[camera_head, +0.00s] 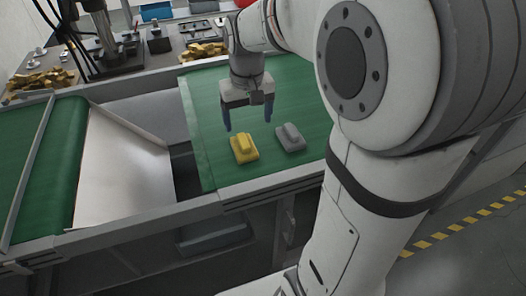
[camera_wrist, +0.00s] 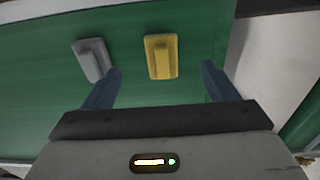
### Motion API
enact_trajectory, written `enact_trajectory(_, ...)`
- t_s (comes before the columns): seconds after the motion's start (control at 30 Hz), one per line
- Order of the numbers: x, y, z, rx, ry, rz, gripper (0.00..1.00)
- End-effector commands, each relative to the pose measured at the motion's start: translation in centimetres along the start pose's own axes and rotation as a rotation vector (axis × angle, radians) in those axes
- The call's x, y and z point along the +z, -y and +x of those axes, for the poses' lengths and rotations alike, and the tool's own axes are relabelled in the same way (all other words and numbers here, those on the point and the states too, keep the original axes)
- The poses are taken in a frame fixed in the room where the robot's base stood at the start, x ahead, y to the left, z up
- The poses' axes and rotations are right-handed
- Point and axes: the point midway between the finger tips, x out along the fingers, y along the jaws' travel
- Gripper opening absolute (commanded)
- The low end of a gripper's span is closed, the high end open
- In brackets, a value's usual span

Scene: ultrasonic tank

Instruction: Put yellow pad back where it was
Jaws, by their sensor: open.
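The yellow pad (camera_head: 244,149) lies on the green belt (camera_head: 205,130), close to its front edge. It is a flat block with a raised ridge on top. My gripper (camera_head: 248,125) is open and empty above the belt, with its blue fingers pointing down, a little behind the yellow pad in the head view. In the wrist view the yellow pad (camera_wrist: 161,56) lies ahead of the gap between the two fingers (camera_wrist: 160,85), and neither finger appears to touch it. A similar grey pad (camera_head: 290,138) lies to the right of the yellow one, apart from it.
A metal chute (camera_head: 122,170) slopes left of the belt, with another green belt (camera_head: 66,150) beyond it. Gold parts lie on the back work surface (camera_head: 204,51) and at far left (camera_head: 40,82). The belt has free room behind the pads.

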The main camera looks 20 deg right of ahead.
Motion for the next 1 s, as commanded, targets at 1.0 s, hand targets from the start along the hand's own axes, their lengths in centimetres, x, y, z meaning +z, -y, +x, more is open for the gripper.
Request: enact_trajectory(1.0,15.4,0.1,-0.2,0.002,-0.205,0.004,0.80)
